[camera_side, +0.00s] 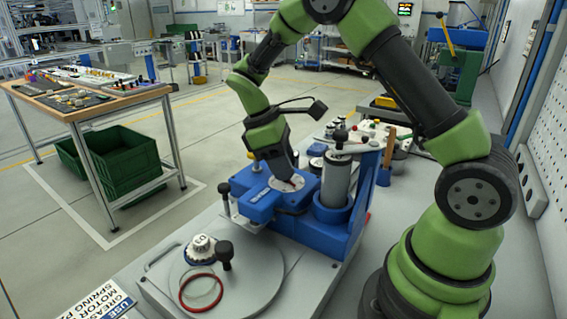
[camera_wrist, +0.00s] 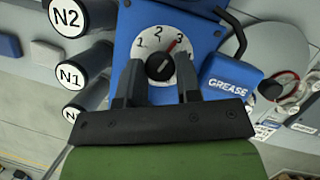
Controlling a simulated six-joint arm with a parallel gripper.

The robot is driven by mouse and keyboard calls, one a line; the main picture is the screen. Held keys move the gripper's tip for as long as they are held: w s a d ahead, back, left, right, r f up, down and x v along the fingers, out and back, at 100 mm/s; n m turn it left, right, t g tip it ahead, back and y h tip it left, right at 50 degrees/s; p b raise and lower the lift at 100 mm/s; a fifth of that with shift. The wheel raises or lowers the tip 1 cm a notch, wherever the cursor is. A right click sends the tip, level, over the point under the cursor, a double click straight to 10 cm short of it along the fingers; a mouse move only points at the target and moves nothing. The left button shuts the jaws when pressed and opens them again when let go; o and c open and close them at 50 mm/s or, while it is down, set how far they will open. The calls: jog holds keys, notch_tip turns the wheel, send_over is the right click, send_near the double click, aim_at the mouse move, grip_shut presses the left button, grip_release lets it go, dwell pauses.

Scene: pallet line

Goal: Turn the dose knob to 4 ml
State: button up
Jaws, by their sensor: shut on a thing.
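The dose knob (camera_wrist: 160,67) is a small round black knob in the middle of a white dial (camera_wrist: 147,56) on a blue housing (camera_wrist: 130,22). A red pointer line runs from the knob up and right, between 2 and 3 and closer to 3. My gripper (camera_wrist: 159,72) is shut on the knob, one finger on each side. In the side view my gripper (camera_side: 291,178) reaches down onto the dial, hiding the knob.
A blue GREASE block (camera_wrist: 232,80) sits right of the dial in the wrist view. Bottles marked N1 (camera_wrist: 70,75) and N2 (camera_wrist: 68,18) are at left. In the side view, a grey cylinder (camera_side: 338,180) stands close right of the dial, and a round plate (camera_side: 245,285) lies in front.

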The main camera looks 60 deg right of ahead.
jog(key=m+y, duration=0.1)
jog(key=m, duration=0.1)
jog(key=m+y, duration=0.1)
jog(key=m, duration=0.2)
jog(key=shift+d+m, duration=0.2)
jog(key=shift+m, duration=0.1)
jog(key=shift+m+y, duration=0.9)
jog(key=shift+m, duration=1.1)
jog(key=o, duration=0.9)
jog(key=shift+d, duration=0.1)
jog(key=shift+v, duration=4.95)
